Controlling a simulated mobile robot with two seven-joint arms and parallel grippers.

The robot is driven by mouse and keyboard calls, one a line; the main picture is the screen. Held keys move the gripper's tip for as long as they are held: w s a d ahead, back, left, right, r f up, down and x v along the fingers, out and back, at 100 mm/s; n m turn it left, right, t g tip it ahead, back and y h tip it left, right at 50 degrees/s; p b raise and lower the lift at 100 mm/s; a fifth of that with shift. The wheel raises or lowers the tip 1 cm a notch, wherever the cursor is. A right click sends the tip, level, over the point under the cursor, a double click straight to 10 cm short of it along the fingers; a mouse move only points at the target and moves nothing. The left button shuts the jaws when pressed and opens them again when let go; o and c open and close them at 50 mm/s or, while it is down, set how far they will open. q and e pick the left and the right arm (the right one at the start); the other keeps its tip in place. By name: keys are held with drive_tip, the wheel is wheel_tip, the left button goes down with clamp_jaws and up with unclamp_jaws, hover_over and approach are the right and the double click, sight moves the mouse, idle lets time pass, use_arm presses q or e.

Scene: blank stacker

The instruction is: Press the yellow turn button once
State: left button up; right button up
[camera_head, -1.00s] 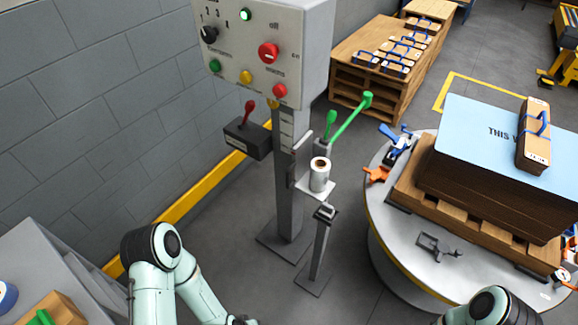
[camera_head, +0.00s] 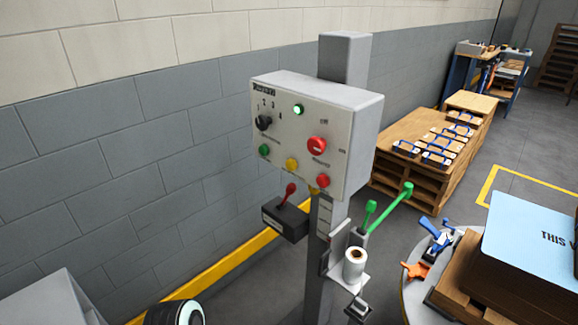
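The yellow button (camera_head: 291,164) sits on the lower part of the grey control box (camera_head: 362,125), between a green button (camera_head: 264,149) at left and a red button (camera_head: 323,181) at right. A larger red knob (camera_head: 316,145) is above right of it, a black selector (camera_head: 263,122) at upper left, and a lit green lamp (camera_head: 298,109) at the top. Nothing touches the yellow button. Only a rounded joint of my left arm shows at the bottom edge; neither gripper is in view.
A dark box with a red lever (camera_head: 286,222) hangs below the control box. Green-handled levers (camera_head: 385,207) and a white roll (camera_head: 354,263) are on the post. A round table (camera_head: 412,292) with a pallet stack (camera_head: 530,245) stands at right. The space left of the box is clear.

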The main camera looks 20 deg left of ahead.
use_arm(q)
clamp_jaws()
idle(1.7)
